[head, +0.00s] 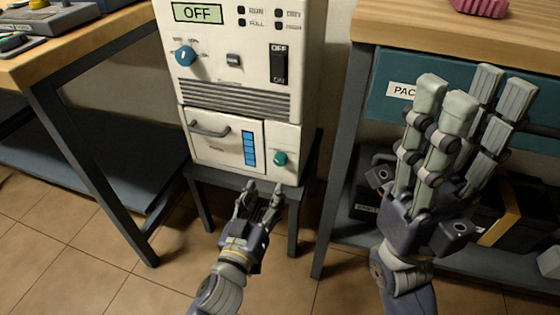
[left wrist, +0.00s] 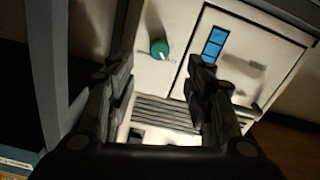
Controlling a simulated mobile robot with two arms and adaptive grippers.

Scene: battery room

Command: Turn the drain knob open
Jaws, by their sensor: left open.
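The drain knob (head: 280,158) is a small round teal knob on the lower right front of a white machine (head: 246,55). It also shows in the left wrist view (left wrist: 159,48), with a pale mark at its edge. My left gripper (head: 262,190) is open and empty, below and in front of the knob, apart from it. In the left wrist view the knob appears between and beyond the two fingers (left wrist: 162,78). My right gripper (head: 470,98) is raised at the right, fingers spread and empty, away from the machine.
The machine has an OFF display (head: 198,13), a blue dial (head: 185,55), a black switch (head: 278,65) and a handled drawer (head: 222,145) beside the knob. It stands on a dark stand (head: 229,181). Wooden-topped benches stand left (head: 105,35) and right (head: 420,28). Tiled floor lies in front.

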